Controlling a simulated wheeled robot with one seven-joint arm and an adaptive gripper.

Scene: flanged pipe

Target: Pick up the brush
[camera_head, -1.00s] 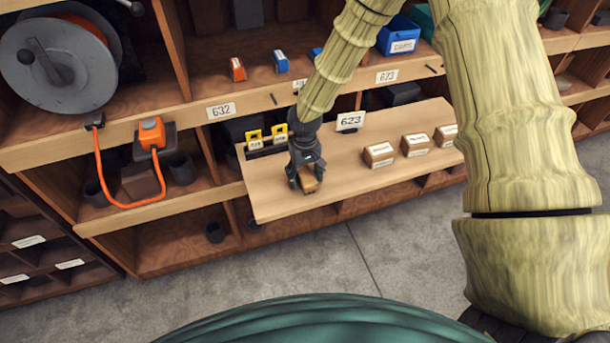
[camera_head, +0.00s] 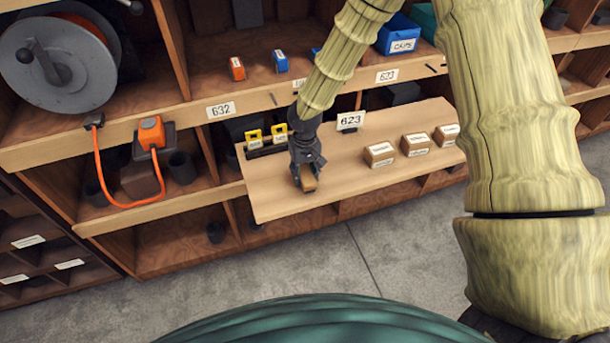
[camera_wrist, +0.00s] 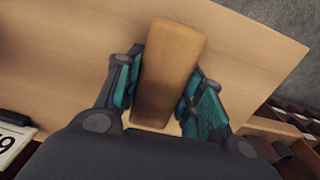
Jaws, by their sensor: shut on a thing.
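The brush shows as a tan wooden block (camera_wrist: 168,72) between the teal-padded fingers in the wrist view. It also shows as a small brown piece under my gripper in the head view (camera_head: 309,185). Any bristles are hidden. My gripper (camera_head: 306,178) is shut on the brush, low over the pull-out wooden board (camera_head: 345,190). In the wrist view my gripper (camera_wrist: 165,95) has one finger on each side of the brush. I cannot tell whether the brush still touches the board.
Several small labelled boxes (camera_head: 415,145) stand on the board to the right. An orange plug and cord (camera_head: 152,134) hang at left. The board's front is clear.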

